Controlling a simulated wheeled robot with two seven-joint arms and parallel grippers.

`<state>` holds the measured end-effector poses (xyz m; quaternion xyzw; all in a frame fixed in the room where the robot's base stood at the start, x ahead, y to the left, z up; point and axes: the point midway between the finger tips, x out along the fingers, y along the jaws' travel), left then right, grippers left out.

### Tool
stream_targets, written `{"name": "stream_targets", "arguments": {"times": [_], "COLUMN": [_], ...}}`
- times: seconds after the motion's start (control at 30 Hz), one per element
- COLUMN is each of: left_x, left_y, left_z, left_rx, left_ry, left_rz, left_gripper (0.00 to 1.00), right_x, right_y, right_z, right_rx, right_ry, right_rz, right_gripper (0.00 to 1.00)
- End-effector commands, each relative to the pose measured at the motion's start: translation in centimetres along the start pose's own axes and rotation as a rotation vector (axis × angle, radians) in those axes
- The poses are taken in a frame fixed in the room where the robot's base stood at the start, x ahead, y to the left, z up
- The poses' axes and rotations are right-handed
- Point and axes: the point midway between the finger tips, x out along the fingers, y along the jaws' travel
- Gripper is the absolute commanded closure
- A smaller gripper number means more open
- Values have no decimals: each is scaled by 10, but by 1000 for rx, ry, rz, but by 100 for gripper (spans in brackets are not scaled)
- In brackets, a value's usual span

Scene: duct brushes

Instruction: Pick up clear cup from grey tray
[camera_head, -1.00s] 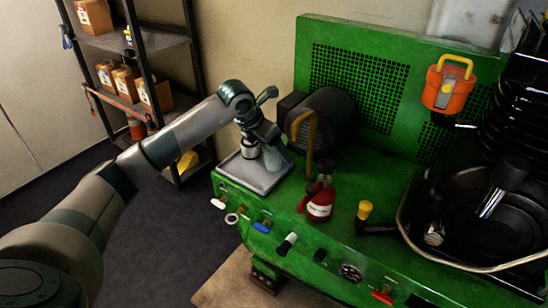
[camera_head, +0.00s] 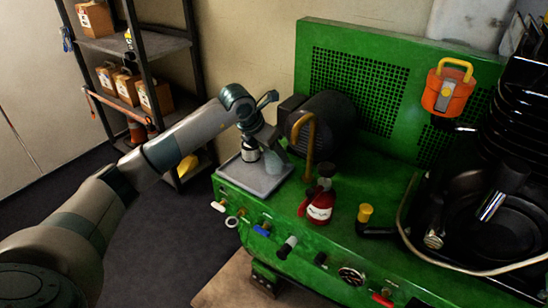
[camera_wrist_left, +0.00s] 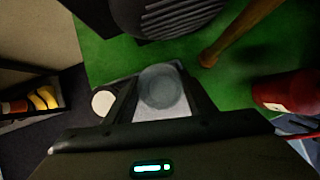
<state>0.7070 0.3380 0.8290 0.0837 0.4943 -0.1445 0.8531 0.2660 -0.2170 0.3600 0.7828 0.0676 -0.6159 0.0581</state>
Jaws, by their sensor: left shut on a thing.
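The grey tray (camera_head: 262,184) lies on the left front corner of the green machine. My left gripper (camera_head: 272,157) points down over the tray. In the left wrist view its two fingers (camera_wrist_left: 160,92) are shut on the clear cup (camera_wrist_left: 160,86), a round translucent grey shape between them. In the head view the cup is hard to make out beside the fingers, and I cannot tell whether it touches the tray. A white object with a dark top (camera_head: 250,152) stands on the tray beside the gripper. My right gripper is out of view.
A curved yellow-brown handle (camera_head: 311,140) and a black motor housing (camera_head: 330,115) stand close behind and right of the tray. Knobs line the machine's front edge. A shelf (camera_head: 150,45) stands at the back left.

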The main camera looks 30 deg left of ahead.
Motion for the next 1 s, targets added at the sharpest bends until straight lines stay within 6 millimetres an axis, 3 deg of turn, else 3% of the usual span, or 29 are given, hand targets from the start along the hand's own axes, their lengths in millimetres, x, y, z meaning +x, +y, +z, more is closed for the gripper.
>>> {"name": "stream_targets", "arguments": {"times": [0.27,0.7,1.0], "left_x": [-15,-74,-87], "left_y": [0,0,0], "left_z": [10,43,50], "left_rx": [0,1,0], "left_ry": [-3,-3,0], "left_rz": [1,0,0], "left_gripper": [72,72,72], "right_x": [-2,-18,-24], "right_y": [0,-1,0], "right_z": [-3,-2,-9], "right_rx": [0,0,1], "right_ry": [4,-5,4], "right_rz": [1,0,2], "right_gripper": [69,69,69]}}
